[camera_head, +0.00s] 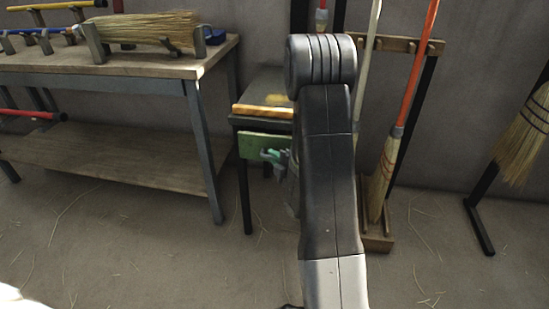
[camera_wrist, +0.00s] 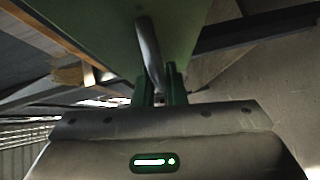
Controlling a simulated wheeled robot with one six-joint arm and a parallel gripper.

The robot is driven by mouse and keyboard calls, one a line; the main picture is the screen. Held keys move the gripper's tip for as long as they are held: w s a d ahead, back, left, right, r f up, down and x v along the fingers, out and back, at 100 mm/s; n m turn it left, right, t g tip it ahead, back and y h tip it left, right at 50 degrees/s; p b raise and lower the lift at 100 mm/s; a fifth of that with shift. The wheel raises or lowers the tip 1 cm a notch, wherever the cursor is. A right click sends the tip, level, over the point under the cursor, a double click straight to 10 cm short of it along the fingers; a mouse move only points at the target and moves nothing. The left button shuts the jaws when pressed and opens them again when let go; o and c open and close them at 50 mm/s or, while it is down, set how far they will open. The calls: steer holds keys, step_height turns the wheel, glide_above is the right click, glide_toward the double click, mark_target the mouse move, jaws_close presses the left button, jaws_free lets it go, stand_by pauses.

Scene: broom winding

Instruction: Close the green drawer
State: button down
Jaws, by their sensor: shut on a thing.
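The green drawer (camera_head: 257,146) sits under the top of a small dark side table (camera_head: 268,82) in the head view, partly hidden behind my arm. Its green front fills the upper part of the wrist view (camera_wrist: 110,25), with a grey curved bar handle (camera_wrist: 149,50) on it. My gripper (camera_wrist: 163,85) has its green fingers shut on the handle. In the head view my gripper (camera_head: 276,156) shows only in part at the drawer front. How far the drawer stands out cannot be told clearly.
A workbench (camera_head: 120,72) with a straw broom head (camera_head: 140,30) stands at the left. A wooden rack with an upright orange-handled broom (camera_head: 384,170) stands right of my arm. Another broom (camera_head: 528,135) leans on a black stand at the far right. The floor in front is clear except for loose straw.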

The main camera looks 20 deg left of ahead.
mark_target(277, 149)
steer(key=w, duration=0.2)
steer(key=w+a+b, duration=0.1)
steer(key=w, duration=0.1)
steer(key=shift+r, duration=0.1)
steer(key=c, duration=1.5)
jaws_free()
steer(key=shift+w, duration=0.1)
steer(key=p+v, duration=0.1)
steer(key=v, duration=1.2)
steer(key=shift+s+d+p, duration=0.25)
steer(key=shift+d+p, duration=0.1)
steer(key=shift+p, duration=0.05)
